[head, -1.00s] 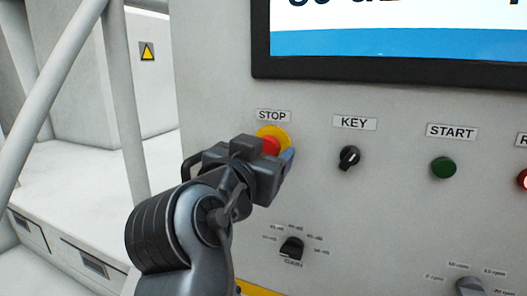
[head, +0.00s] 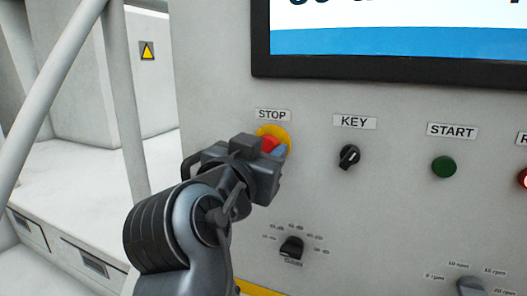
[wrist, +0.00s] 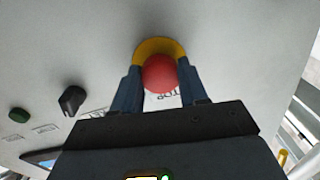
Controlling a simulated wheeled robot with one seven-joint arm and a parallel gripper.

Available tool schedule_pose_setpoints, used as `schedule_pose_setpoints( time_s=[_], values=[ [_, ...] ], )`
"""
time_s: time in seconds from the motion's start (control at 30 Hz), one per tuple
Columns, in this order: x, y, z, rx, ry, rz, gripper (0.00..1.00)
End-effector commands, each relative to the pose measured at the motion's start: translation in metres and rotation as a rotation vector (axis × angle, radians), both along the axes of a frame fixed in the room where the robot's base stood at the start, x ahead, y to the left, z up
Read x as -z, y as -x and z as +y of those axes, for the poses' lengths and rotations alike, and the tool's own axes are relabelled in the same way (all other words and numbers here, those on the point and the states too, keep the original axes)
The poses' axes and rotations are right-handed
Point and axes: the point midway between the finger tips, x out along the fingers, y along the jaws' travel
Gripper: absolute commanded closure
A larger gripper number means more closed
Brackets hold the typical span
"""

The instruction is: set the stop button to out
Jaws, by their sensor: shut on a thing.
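The stop button is a red mushroom head (head: 270,144) on a yellow round collar (head: 283,133), under the STOP label (head: 272,115) on the grey panel. My gripper (head: 274,151) is at the button and hides its lower part in the head view. In the wrist view the red head (wrist: 160,74) sits between the two blue-grey fingers of my gripper (wrist: 161,85), with the yellow collar (wrist: 157,47) behind it. The fingers are shut on the red head, one on each side. How far the button stands out from its collar is hard to tell.
To the right on the panel are the black key switch (head: 349,157) and the green start button (head: 443,167). A black rotary selector (head: 291,248) sits below my gripper. A screen (head: 400,45) is above. A white railing (head: 125,100) stands left.

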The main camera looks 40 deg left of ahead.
Motion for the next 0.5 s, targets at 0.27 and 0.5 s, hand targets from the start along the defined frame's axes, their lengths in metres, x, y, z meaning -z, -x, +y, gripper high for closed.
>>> schedule_pose_setpoints(
  time_s=[0.27, 0.5],
  values=[
    [-0.0001, 0.0108, -0.0024, 0.000, 0.000, 0.000, 1.00],
    [0.0000, 0.0107, -0.0024, 0.000, 0.000, 0.000, 0.42]
  ],
)
